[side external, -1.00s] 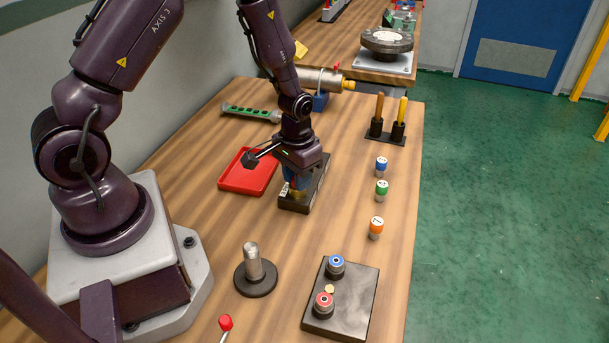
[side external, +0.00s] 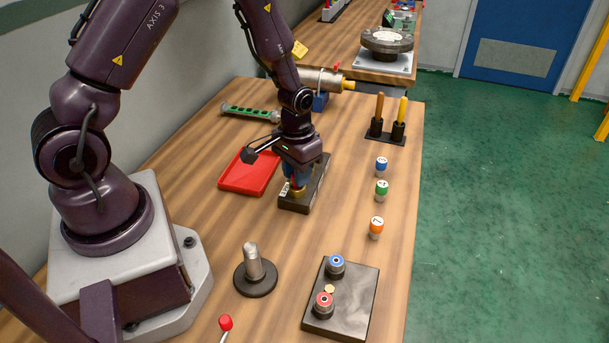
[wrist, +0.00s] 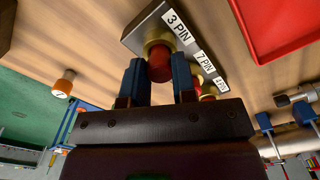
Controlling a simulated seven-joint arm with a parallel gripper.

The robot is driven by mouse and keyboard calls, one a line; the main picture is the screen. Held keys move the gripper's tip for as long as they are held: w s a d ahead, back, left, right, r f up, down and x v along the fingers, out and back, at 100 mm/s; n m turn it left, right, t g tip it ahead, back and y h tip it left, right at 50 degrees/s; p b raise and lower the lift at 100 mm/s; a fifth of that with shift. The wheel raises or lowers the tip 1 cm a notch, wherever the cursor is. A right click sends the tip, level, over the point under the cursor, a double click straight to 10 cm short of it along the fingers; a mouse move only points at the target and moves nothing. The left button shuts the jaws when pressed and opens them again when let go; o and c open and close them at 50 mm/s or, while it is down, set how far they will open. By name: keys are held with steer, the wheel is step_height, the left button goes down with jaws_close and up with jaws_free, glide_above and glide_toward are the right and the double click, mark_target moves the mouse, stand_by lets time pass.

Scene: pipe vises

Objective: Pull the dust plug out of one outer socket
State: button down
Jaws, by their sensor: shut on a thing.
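A dark socket block (side external: 318,187) lies on the bench under my gripper (side external: 297,185). The wrist view shows its labels "3 PIN", "7 PIN" and a partly legible third, with a brass socket beside each. My gripper's blue fingers (wrist: 158,72) are shut on the red dust plug (wrist: 160,70) at the outer 3 PIN brass socket (wrist: 158,40). The plug lines up with the brass ring; I cannot tell how deep it sits. Another red plug (wrist: 221,84) shows at the far outer socket. The middle one is mostly hidden behind a finger.
A red tray (side external: 240,178) lies left of the block. Blue, green and orange-topped connectors (side external: 376,228) stand along the right edge. A dark plate (side external: 355,295) with two capped fittings and a metal post (side external: 254,262) on a round base are nearer. Bench between is clear.

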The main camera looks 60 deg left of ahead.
steer(key=shift+r, duration=0.15)
steer(key=shift+r, duration=1.8)
